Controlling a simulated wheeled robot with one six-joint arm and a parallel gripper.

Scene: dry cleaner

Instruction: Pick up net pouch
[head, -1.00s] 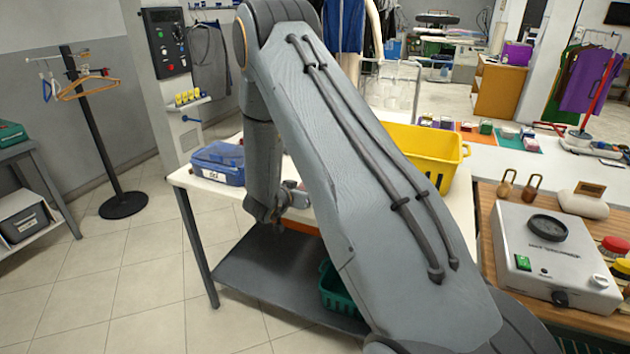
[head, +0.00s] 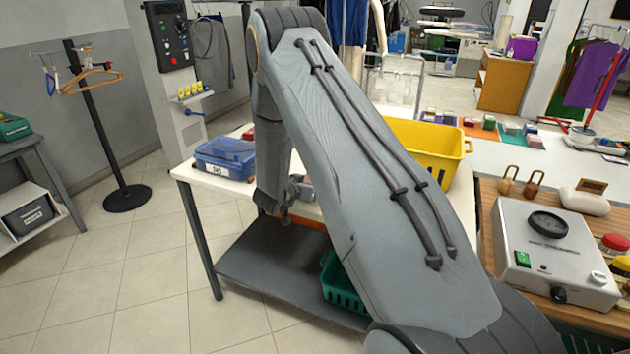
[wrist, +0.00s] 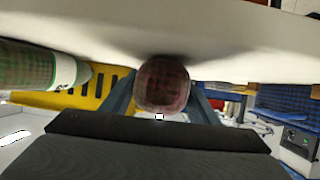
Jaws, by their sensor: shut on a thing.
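A rounded, dark reddish mesh bundle, which looks like the net pouch (wrist: 163,85), sits between the fingers of my gripper (wrist: 160,100) in the wrist view. My gripper is shut on it, with one finger on each side. The pouch lies close against a broad pale surface, and I cannot tell whether it touches it. In the head view my arm hides the pouch and most of my gripper, over the white table (head: 212,185).
A yellow basket (head: 440,138) and a blue case (head: 225,158) stand on the table. A green-and-white roll (wrist: 40,68) is left of the pouch. A green basket (head: 342,290) sits on the lower shelf. A grey device (head: 550,255) stands on the right counter.

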